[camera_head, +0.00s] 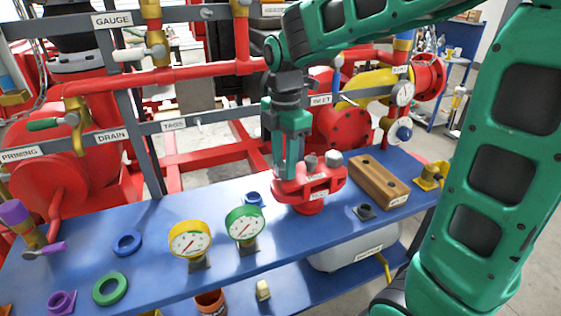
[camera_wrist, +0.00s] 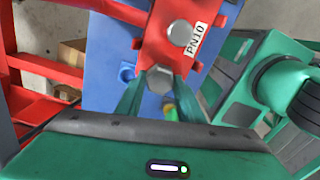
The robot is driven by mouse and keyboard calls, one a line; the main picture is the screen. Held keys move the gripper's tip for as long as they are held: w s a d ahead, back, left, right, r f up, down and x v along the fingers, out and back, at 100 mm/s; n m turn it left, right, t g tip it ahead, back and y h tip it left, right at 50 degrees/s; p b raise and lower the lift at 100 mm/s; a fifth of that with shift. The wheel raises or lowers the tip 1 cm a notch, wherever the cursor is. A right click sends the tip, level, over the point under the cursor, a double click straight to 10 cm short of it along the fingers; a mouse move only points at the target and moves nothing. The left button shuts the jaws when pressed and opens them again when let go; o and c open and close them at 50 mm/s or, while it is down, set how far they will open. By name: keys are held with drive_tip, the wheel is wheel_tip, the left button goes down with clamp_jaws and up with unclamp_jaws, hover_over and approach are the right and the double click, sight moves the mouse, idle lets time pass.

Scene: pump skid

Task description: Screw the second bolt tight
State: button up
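The red flanged fitting (camera_head: 326,182) stands on the blue bench, and its PN10 label shows in the wrist view. One grey hex bolt head (camera_wrist: 180,33) stands in the fitting beside the label, clear of my fingers. It also shows in the head view (camera_head: 333,158). A second hex bolt head (camera_wrist: 160,79) sits between my fingertips at the near end of the fitting. My gripper (camera_head: 289,172) points down over the fitting's left side. In the wrist view the fingers (camera_wrist: 161,84) meet both sides of this bolt head. In the head view the fingers hide that bolt.
A wooden block (camera_head: 378,183) with holes lies right of the fitting. Two gauges, yellow (camera_head: 190,240) and green (camera_head: 245,224), stand in front left. A blue ring (camera_head: 127,243) and green ring (camera_head: 110,289) lie on the bench (camera_head: 150,270). Red pipes (camera_head: 165,80) run behind.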

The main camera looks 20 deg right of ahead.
drive_tip(key=c, duration=0.5)
drive_tip(key=m, duration=0.3)
drive_tip(key=shift+c, duration=0.2)
drive_tip(key=m, duration=0.4)
drive_tip(key=shift+m, duration=0.3)
drive_tip(key=m, duration=0.7)
drive_tip(key=o, duration=1.2)
drive_tip(key=shift+c, duration=0.2)
wheel_tip(320, 180, up, 11)
